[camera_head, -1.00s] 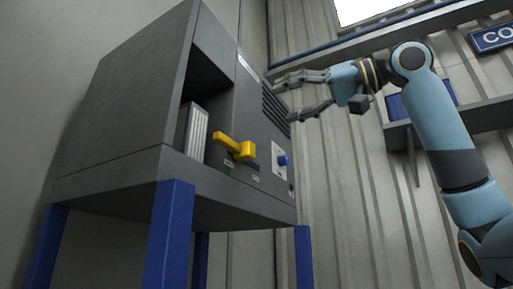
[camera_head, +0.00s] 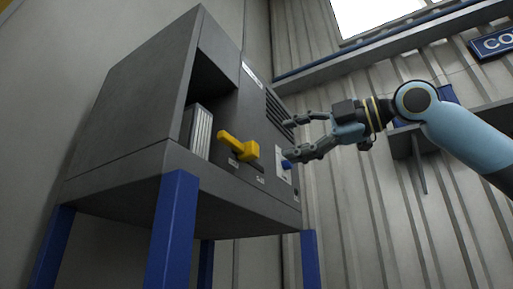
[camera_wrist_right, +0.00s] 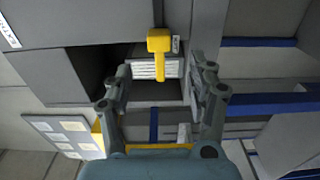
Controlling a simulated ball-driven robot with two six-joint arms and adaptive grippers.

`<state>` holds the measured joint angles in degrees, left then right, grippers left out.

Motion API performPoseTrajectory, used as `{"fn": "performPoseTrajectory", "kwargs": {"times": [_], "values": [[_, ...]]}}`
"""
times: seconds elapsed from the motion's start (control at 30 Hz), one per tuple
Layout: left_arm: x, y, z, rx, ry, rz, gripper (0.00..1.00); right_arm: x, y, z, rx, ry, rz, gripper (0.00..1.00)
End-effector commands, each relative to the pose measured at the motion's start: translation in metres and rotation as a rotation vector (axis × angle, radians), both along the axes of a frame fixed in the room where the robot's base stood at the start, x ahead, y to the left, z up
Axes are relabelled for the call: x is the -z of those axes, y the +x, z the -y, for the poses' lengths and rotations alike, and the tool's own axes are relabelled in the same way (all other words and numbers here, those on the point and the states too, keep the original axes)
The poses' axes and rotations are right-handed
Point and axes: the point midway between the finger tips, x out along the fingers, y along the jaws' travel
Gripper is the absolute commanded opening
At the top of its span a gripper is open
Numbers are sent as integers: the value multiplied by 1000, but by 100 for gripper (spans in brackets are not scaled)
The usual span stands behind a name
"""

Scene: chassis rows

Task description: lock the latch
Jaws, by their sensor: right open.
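The latch appears to be the yellow handle (camera_head: 240,148) on the front of a dark grey cabinet (camera_head: 240,105). In the head view it sticks out to the left, right of an open bay. It also shows in the right wrist view (camera_wrist_right: 159,45), top centre, beyond my fingertips and in line with the gap between them. My right gripper (camera_head: 287,138) is open and empty, right of the handle and apart from it. Its fingers also show in the right wrist view (camera_wrist_right: 160,75), spread to either side. My left gripper is out of view.
A blue knob (camera_head: 286,164) on a pale plate sits right of the handle, close to my lower finger in the picture. A white ribbed block (camera_head: 201,132) stands in the bay. The cabinet rests on blue legs (camera_head: 172,232). A shelf (camera_head: 481,121) is on the right wall.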

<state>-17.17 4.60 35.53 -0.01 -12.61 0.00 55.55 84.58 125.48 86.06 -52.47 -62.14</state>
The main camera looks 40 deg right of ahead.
Motion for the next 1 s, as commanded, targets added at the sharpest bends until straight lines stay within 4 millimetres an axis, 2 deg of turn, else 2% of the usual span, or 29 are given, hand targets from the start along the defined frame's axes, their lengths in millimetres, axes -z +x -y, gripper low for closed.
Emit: {"fn": "performPoseTrajectory", "kwargs": {"times": [0.03, 0.2, 0.43, 0.7, 1.0], "values": [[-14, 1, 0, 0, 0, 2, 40, -6, 7, -4, -5, 2, -3, 58], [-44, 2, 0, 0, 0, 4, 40, -9, 32, -15, -8, 6, -3, 58], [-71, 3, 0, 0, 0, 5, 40, -7, 61, -27, -6, 9, 0, 58], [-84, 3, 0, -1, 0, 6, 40, -3, 82, -35, -3, 5, 0, 58], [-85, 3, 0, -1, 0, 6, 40, -1, 86, -36, 0, 2, -1, 58]]}}
